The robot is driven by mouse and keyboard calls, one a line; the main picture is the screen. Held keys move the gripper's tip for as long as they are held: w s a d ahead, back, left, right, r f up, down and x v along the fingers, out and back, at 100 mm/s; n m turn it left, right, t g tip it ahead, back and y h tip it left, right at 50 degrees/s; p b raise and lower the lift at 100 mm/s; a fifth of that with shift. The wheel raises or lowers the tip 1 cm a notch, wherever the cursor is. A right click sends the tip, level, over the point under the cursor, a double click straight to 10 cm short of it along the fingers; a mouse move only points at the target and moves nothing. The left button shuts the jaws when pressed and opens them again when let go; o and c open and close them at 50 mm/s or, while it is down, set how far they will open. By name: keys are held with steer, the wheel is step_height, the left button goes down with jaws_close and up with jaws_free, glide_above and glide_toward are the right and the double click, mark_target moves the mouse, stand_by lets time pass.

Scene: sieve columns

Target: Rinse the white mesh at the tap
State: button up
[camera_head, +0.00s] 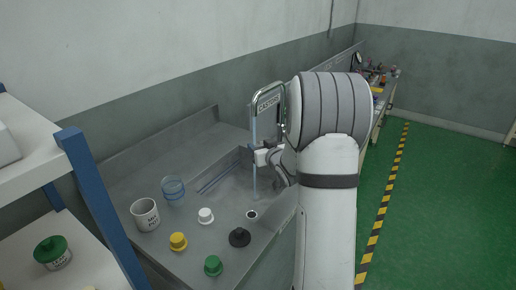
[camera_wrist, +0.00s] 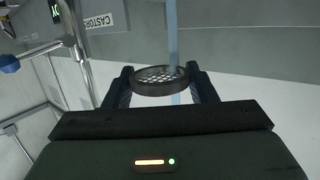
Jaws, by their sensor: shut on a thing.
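My gripper (camera_wrist: 160,84) is shut on a round sieve, a dark ring with pale mesh (camera_wrist: 155,74) inside, held between its two fingers in the wrist view. A pale blue water stream (camera_wrist: 172,35) runs down at the ring, a little right of its middle; whether it passes through the mesh or behind it I cannot tell. In the head view my gripper (camera_head: 257,153) is over the sink beside the stream (camera_head: 253,180). The sieve is too small to make out there. The curved metal tap (camera_head: 268,90) stands behind, partly hidden by my arm.
A shelf with a blue post (camera_head: 95,200) stands at left. Green floor at right is clear.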

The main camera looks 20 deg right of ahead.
steer(key=shift+s+d, duration=0.25)
steer(key=shift+d, duration=0.05)
steer(key=shift+w+a, duration=0.15)
steer(key=shift+w+a+b, duration=0.2)
steer(key=shift+a+b, duration=0.15)
steer(key=shift+b, duration=0.1)
steer(key=shift+d, duration=0.1)
steer(key=shift+s+d, duration=0.35)
steer(key=shift+d, duration=0.05)
steer(key=shift+w+a, duration=0.1)
steer(key=shift+a, duration=0.05)
steer(key=shift+w+a+b, duration=0.25)
steer(key=shift+a+b, duration=0.1)
steer(key=shift+b, duration=0.05)
stand_by(0.4)
